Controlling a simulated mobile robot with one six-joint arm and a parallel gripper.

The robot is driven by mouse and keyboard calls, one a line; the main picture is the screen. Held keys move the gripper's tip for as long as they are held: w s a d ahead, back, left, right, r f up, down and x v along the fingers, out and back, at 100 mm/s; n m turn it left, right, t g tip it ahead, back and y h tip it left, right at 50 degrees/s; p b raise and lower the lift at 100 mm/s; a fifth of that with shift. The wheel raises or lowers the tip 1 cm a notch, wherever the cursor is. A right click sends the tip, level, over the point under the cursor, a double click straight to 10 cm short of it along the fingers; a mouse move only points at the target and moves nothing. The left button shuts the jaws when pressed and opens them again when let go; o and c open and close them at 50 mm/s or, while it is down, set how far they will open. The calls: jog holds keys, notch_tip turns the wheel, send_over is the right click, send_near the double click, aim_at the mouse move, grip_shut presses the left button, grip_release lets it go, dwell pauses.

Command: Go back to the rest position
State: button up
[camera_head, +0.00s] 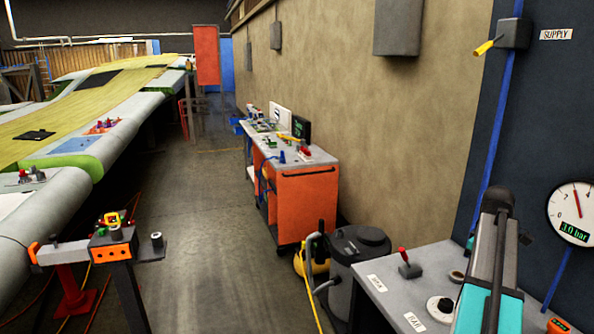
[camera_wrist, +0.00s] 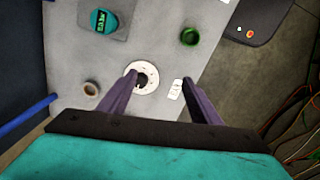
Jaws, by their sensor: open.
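My gripper (camera_wrist: 160,78) is open and empty in the wrist view, its two dark purple fingers apart above the grey bench top (camera_wrist: 72,58). A white ring with a dark centre (camera_wrist: 149,69) shows between the fingers, nearer the left one; I cannot tell the height above it. In the head view my teal and black arm stands over the right end of the bench (camera_head: 386,290), and the fingertips cannot be made out there. The same white ring (camera_head: 432,306) lies left of my arm. No marker of a rest position shows.
A red-handled lever (camera_head: 408,266) stands on the bench. The wrist view shows a teal device (camera_wrist: 104,20), a green ring (camera_wrist: 190,36) and a beige ring (camera_wrist: 92,88). A gauge (camera_head: 575,205) and yellow-handled valve (camera_head: 485,47) are right. An orange cart (camera_head: 305,205) borders the open aisle.

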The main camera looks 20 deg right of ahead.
jog(key=w+a+f+m, duration=0.1)
jog(key=w+a+f, duration=0.6)
jog(key=a+f, duration=0.45)
jog(key=w+a+f, duration=0.7)
jog(key=a+f, duration=0.1)
jog(key=a, duration=0.6)
jog(key=s+a+f, duration=0.2)
jog(key=a+f, duration=0.3)
jog(key=a, duration=0.4)
jog(key=s+a+f+m, duration=0.1)
jog(key=a+f, duration=0.4)
jog(key=a, duration=0.5)
jog(key=s+a+f, duration=0.2)
jog(key=a+f, duration=0.4)
jog(key=a, duration=0.3)
jog(key=s+f+g+b, duration=0.6)
jog(key=s+f+b, duration=0.5)
jog(key=s+f, duration=1.4)
jog(key=shift+s+a+f+y, duration=0.2)
jog(key=shift+f+y, duration=0.1)
jog(key=shift+f, duration=1.55)
